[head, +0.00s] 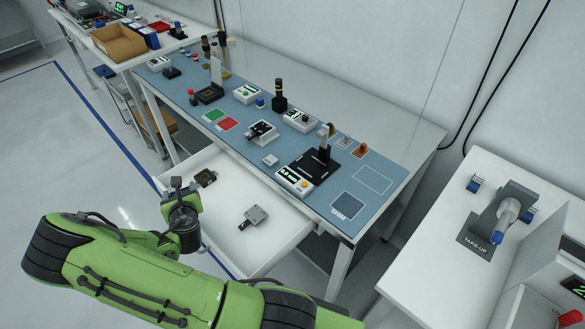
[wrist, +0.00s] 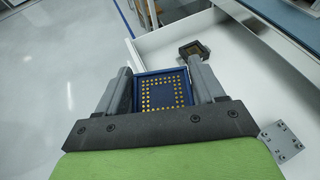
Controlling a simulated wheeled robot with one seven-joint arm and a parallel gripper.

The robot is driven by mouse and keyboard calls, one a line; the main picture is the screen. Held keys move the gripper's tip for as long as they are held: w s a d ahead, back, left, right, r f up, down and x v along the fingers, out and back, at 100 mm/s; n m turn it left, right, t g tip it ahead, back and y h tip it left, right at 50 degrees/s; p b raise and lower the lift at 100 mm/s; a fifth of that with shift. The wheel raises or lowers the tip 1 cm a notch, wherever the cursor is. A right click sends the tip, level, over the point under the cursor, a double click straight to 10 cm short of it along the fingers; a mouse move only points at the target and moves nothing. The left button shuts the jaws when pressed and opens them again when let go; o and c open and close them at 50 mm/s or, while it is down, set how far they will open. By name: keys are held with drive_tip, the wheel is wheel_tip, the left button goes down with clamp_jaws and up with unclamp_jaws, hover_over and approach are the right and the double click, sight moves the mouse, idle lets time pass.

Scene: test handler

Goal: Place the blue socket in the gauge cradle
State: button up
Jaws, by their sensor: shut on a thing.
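The blue socket (wrist: 161,91) is a square blue frame around a dark face with gold contacts. In the wrist view it sits between the two fingers of my gripper (wrist: 160,78), which is shut on it. In the head view my gripper (head: 181,192) is near the left end of the open drawer, and the socket cannot be made out there. The gauge cradle is not certain. On the blue mat stand a black plate with an upright post (head: 323,152) and a small light fixture with a dark part (head: 261,132).
The open white drawer (head: 222,216) holds a dark square socket (head: 206,177) and a grey metal block (head: 254,216). The bench's blue mat (head: 285,150) carries several instruments, with red and green pads at its left. A take-up table (head: 430,262) stands at right.

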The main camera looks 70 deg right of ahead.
drive_tip(key=s+d+r+m+g+h+b, duration=0.1)
drive_tip(key=s+d+m+g+b, duration=0.1)
drive_tip(key=s+d+m+g, duration=0.45)
drive_tip(key=s+d+r+m+g+h+b, duration=0.1)
drive_tip(key=s+m+g, duration=0.25)
drive_tip(key=s, duration=0.55)
drive_tip(key=s+d+m+g+h+b, duration=0.1)
drive_tip(key=s+d+m+g+b, duration=0.1)
drive_tip(key=s+d+m+g, duration=0.45)
drive_tip(key=n+t+b, duration=0.1)
drive_tip(key=n+b, duration=0.1)
hover_over(322, 155)
drive_tip(key=w+a, duration=0.2)
drive_tip(key=a, duration=0.2)
drive_tip(key=shift+s+r, duration=0.2)
drive_tip(key=shift+r, duration=0.05)
drive_tip(key=shift+s+d+f, duration=0.1)
drive_tip(key=shift+d, duration=0.1)
drive_tip(key=shift+f+b, duration=0.5)
drive_tip(key=shift+f, duration=1.15)
